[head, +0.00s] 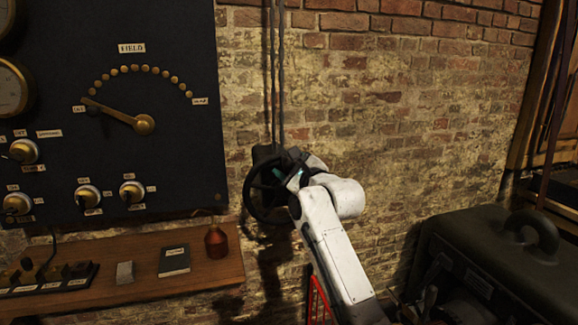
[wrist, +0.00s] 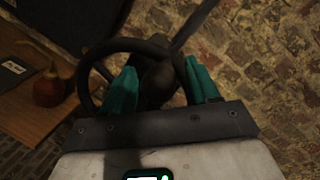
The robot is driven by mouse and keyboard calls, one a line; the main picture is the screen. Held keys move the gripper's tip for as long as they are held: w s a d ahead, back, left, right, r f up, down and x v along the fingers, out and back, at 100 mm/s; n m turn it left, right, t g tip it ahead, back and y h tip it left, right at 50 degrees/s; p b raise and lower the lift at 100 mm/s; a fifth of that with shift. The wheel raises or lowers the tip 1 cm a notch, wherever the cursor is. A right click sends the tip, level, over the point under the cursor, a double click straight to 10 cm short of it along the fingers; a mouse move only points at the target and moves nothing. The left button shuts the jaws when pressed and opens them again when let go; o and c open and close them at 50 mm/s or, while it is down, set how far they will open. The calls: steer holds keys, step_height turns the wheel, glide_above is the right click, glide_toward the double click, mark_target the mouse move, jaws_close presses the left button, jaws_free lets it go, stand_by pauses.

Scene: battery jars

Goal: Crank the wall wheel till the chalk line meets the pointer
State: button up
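The dark wall wheel (head: 247,196) is mounted on the brick wall right of the black panel, below two vertical cables. My gripper (head: 288,176) is at the right part of the wheel, its teal fingers pointing toward the wall. In the wrist view the wheel rim (wrist: 86,82) curves around and behind the fingers. There my gripper (wrist: 161,88) has its fingers well apart, with a dark knob or hub between them; I cannot tell whether they touch it. No chalk line or pointer can be made out at the wheel.
A black panel (head: 180,60) with knobs and a brass dial arm (head: 120,115) labelled FIELD is at left. Below it a wooden shelf (head: 215,268) holds a red-brown bottle (head: 216,241) and a dark book (head: 174,260). A dark machine (head: 480,240) stands at right.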

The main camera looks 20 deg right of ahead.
jaws_close()
stand_by(0.3)
steer(key=shift+d, duration=0.15)
